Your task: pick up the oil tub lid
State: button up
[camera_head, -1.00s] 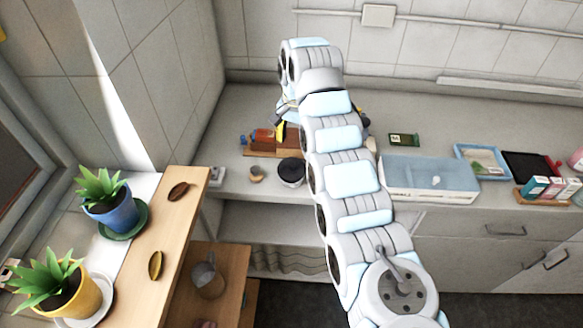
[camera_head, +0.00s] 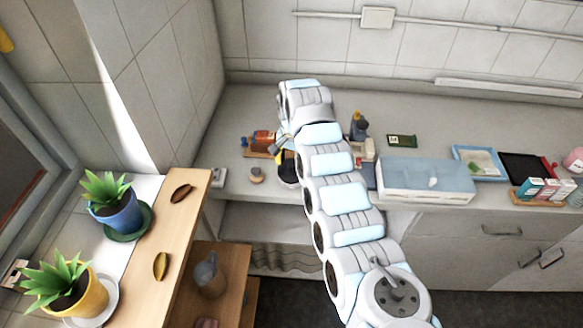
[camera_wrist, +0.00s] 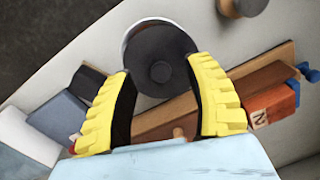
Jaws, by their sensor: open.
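A round dark lid (camera_wrist: 161,58) with a small knob in its middle sits on a white-rimmed tub, seen from above in the wrist view. In the head view the dark tub top (camera_head: 287,168) shows on the counter, partly hidden by my arm. My gripper (camera_wrist: 160,76) is open, its two yellow-ridged fingers on either side of the lid's near part. Nothing is between the fingertips except the lid beyond them. Whether the fingers touch the lid cannot be told.
A small round wooden-topped item (camera_head: 256,175) stands left of the tub. A wooden tray with blocks (camera_head: 262,140) lies behind it, and a dark bottle (camera_head: 359,127) stands to the right. A white-and-blue box (camera_head: 427,180) is further right. The back counter is mostly clear.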

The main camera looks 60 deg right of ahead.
jog(key=shift+f, duration=1.2)
jog(key=shift+c, duration=0.2)
grip_shut()
